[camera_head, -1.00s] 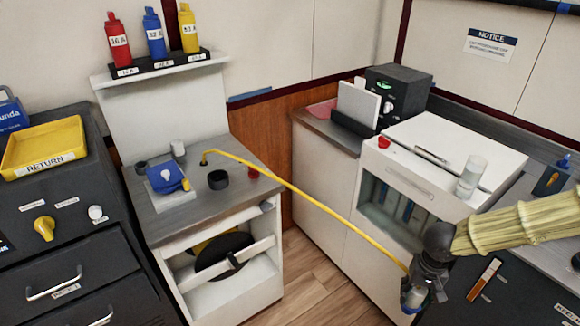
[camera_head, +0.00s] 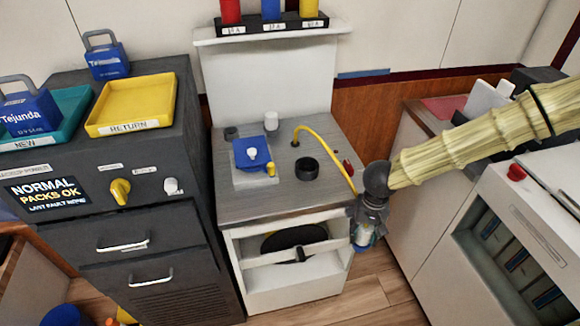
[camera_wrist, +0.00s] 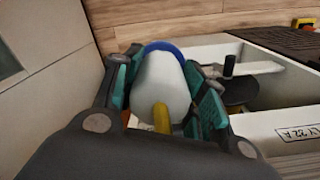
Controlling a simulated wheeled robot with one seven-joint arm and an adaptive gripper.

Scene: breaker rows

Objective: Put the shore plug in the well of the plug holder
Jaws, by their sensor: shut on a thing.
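The shore plug (camera_head: 363,237) is white with a blue ring and has the yellow cable on it. My gripper (camera_head: 367,218) is shut on it and holds it low, just right of the counter's front corner. In the wrist view the plug (camera_wrist: 160,78) sits between the teal finger pads of my gripper (camera_wrist: 165,95). A short black round cup (camera_head: 307,169), which looks like the plug holder, stands on the grey counter (camera_head: 275,203), left of and above my gripper in the picture. Its inside is dark and looks empty.
The yellow cable (camera_head: 330,146) arches from the counter's back to my gripper. A blue hinged unit (camera_head: 252,153) and a small white cylinder (camera_head: 271,120) stand left of the cup. A red part (camera_head: 349,168) is at the counter's right edge. A white cabinet (camera_head: 520,215) stands right.

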